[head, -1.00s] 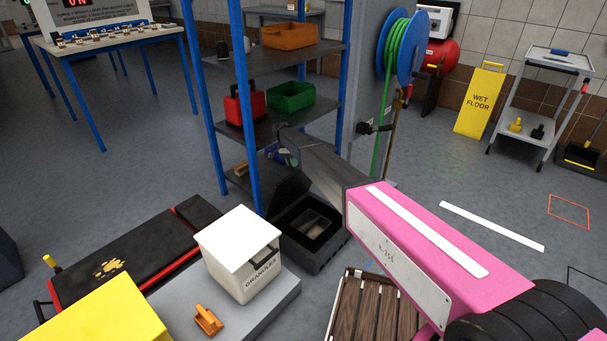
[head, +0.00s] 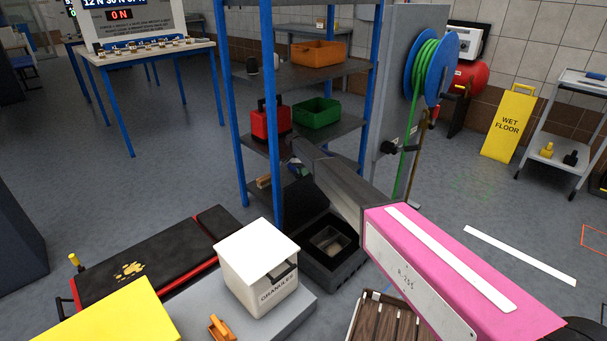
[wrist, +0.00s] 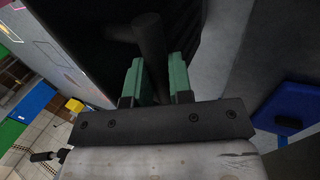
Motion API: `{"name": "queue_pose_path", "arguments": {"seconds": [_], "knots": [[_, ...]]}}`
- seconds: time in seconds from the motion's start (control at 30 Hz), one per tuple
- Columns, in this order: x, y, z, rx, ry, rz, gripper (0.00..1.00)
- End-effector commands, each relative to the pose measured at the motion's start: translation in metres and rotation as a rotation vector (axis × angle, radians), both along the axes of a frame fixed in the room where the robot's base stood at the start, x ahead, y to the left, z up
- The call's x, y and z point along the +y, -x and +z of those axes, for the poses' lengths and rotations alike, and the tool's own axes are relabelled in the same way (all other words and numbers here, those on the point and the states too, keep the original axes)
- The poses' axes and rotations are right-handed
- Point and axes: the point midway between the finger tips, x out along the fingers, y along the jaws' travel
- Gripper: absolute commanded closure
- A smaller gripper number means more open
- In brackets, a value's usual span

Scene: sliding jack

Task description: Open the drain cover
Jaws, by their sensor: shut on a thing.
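The drain unit is a dark grey box (head: 333,268) on the floor, with an open recess and a paler inner opening (head: 328,239). Its black cover (head: 305,203) stands raised at the back left side of the box, steeply tilted. My arm reaches past the cover towards the shelving, and my gripper's fingers cannot be made out clearly in the head view. In the wrist view, my gripper (wrist: 157,78) has its green fingers shut on a dark round bar (wrist: 150,42), apparently a handle. A broad dark surface (wrist: 88,18) lies beside the bar. The bar's attachment is hidden.
A blue-post shelf (head: 241,130) stands close behind the box, with red, green and orange containers. A white granules bin (head: 257,262) stands at the box's left. A wooden slatted crate (head: 380,320) is in front. Open floor lies to the right.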

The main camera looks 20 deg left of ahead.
Motion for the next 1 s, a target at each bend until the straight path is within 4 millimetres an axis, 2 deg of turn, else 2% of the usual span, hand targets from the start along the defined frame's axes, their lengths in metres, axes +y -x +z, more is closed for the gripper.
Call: {"name": "queue_pose_path", "arguments": {"seconds": [0.03, 0.1, 0.53, 1.0], "knots": [[0.000, 0.001, -0.004, 0.003, 0.000, -0.002, 0.70], [-0.001, 0.001, -0.003, 0.002, 0.000, -0.002, 0.54], [0.003, -0.001, 0.007, 0.000, 0.000, 0.000, 0.54], [0.025, -0.010, 0.064, 0.001, 0.001, 0.000, 0.54]]}}
